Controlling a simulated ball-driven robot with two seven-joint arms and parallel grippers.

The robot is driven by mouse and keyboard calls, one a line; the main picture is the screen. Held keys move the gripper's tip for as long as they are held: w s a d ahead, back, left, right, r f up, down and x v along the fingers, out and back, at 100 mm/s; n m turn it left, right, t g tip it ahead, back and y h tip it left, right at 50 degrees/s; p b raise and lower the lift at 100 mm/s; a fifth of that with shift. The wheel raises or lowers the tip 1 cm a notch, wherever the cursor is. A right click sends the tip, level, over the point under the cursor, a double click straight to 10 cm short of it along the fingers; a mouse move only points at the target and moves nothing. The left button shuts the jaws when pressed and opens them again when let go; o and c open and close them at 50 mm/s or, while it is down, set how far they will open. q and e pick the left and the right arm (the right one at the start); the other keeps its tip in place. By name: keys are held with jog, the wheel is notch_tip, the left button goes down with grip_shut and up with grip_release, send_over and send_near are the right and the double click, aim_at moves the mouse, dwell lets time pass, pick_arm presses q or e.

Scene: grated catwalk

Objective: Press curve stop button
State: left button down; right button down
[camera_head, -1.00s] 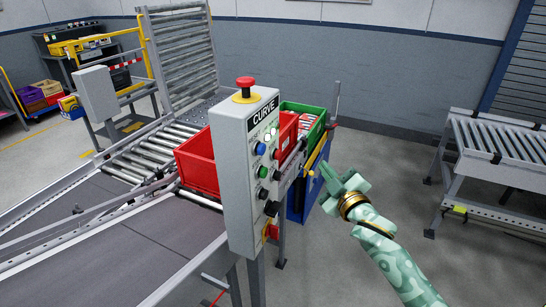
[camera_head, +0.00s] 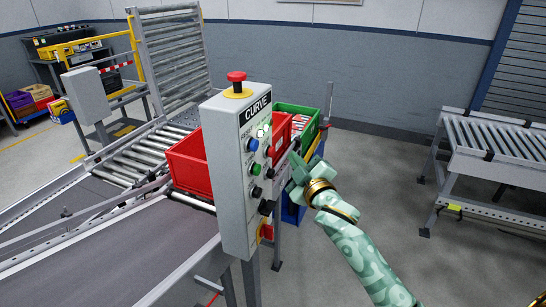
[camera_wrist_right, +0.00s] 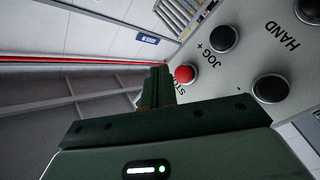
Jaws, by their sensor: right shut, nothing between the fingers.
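The grey control box labelled CURVE (camera_head: 232,170) stands upright on a post in the head view. Its slanted right face carries several buttons, including a blue one (camera_head: 252,145) and a green one (camera_head: 255,169). The red stop button (camera_wrist_right: 185,74), with a partly hidden label starting "STO", shows in the right wrist view just right of my fingertips. My right gripper (camera_head: 293,160) is shut and empty, to the right of the panel face. Its fingers (camera_wrist_right: 157,84) appear close to the stop button; contact cannot be told. My left gripper is out of view.
A red mushroom button (camera_head: 236,77) on a yellow collar tops the box. A red crate (camera_head: 187,165) sits on the conveyor behind, and a green crate (camera_head: 298,112) stands behind the panel. Another roller conveyor (camera_head: 492,140) is at right, with open floor between.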

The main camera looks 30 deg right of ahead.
aim_at(274, 151)
jog(key=shift+w+a, duration=0.8)
jog(key=shift+w, duration=0.1)
jog(key=shift+w, duration=0.1)
dwell(1.4)
jog(key=shift+w+a, duration=0.25)
jog(key=shift+a, duration=0.05)
jog(key=shift+w+a, duration=0.5)
jog(key=shift+w, duration=0.05)
dwell(1.2)
jog(key=shift+s+d, duration=0.1)
jog(key=shift+s+d+p, duration=0.7)
jog(key=shift+s+p, duration=0.05)
jog(key=shift+s, duration=0.05)
